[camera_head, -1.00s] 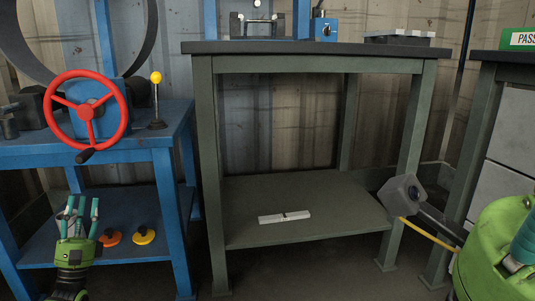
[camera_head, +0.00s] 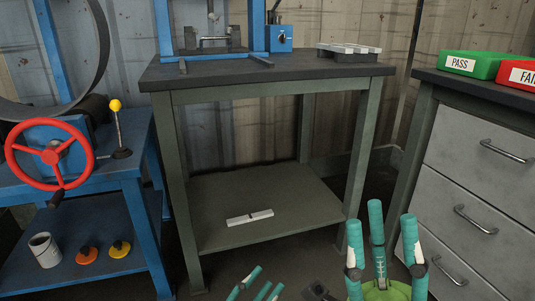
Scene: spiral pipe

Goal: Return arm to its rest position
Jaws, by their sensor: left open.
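My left gripper (camera_head: 256,285) shows only its teal fingers at the bottom edge, spread apart and empty, in front of the green-grey table. My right gripper (camera_head: 382,240) is at the lower right, with its teal fingers pointing up, spread and holding nothing, above a green palm. Its arm is out of view. A white hollow pipe piece (camera_head: 44,250) stands on the lower shelf of the blue bench (camera_head: 105,215), well left of both grippers.
The blue bench carries a red handwheel (camera_head: 50,153) and a yellow-knobbed lever (camera_head: 117,125). Orange (camera_head: 87,255) and yellow (camera_head: 120,248) discs lie on its shelf. A green-grey table (camera_head: 245,88) stands in the middle. A drawer cabinet (camera_head: 470,145) with PASS (camera_head: 468,65) and FAIL (camera_head: 520,76) boxes is at right.

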